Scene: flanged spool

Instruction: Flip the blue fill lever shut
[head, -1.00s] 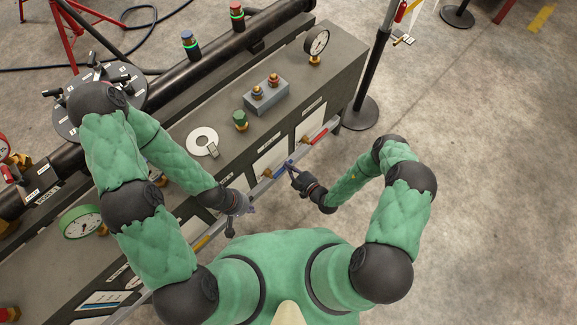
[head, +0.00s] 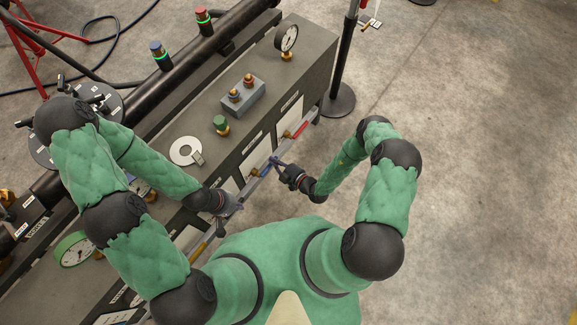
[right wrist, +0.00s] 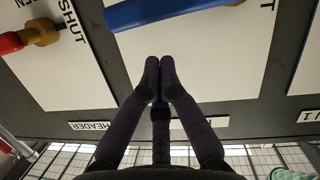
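The blue fill lever (head: 266,169) is on the front of the dark bench, with a brass fitting at its left end in the head view. In the right wrist view the blue lever (right wrist: 165,11) crosses the top over a white plate, slightly slanted, its brass end at the upper right. My right gripper (head: 275,162) is at the lever's free end. Its fingertips (right wrist: 160,66) are together with nothing between them, just below the lever in the picture; I cannot tell whether they touch it. My left gripper (head: 235,209) is near the bench front, lower left of the lever; its fingers are too small to read.
A red lever (head: 300,129) is on the neighbouring plate; its brass end also shows in the right wrist view (right wrist: 42,32), near the word SHUT. A yellow lever (head: 197,249) is lower left. A black post (head: 343,70) stands beyond the bench. Open floor lies right.

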